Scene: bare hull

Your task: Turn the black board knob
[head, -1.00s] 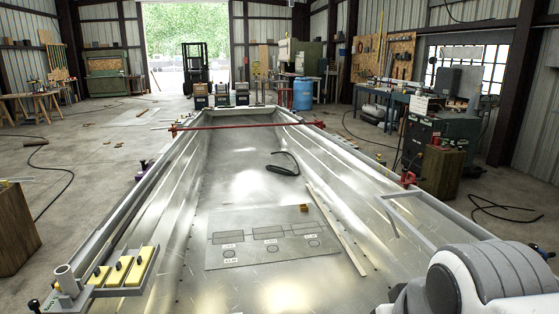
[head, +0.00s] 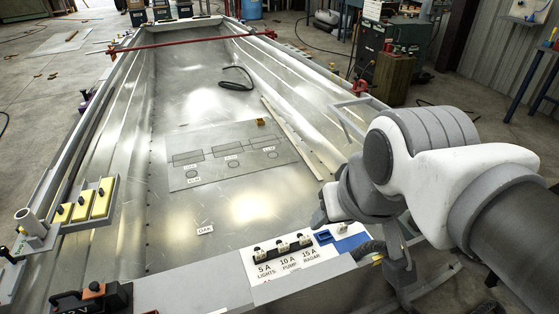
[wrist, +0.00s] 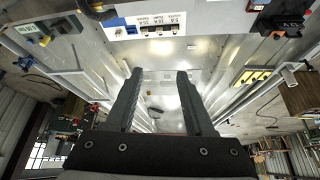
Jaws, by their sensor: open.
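A white panel (head: 300,255) stands at the near end of the hull, labelled 5 A lights, 10 A pump and 15 A radar, with small dark knobs (head: 282,247) along it. The panel also shows upside down at the top of the wrist view (wrist: 155,27). On the left, yellow blocks (head: 82,206) carry black knobs (head: 101,191). I cannot tell which knob is the black board knob. My gripper (wrist: 155,75) is open and empty in the wrist view, its fingers apart and touching nothing visible. In the head view my arm reaches in from the right, near the panel.
A black box with an orange-red part (head: 94,290) sits at the lower left. A blue piece (head: 351,242) is beside the panel's right end. A flat marked plate (head: 232,155) and a black cable loop (head: 236,79) lie on the hull floor. A red bar (head: 190,39) crosses the far end.

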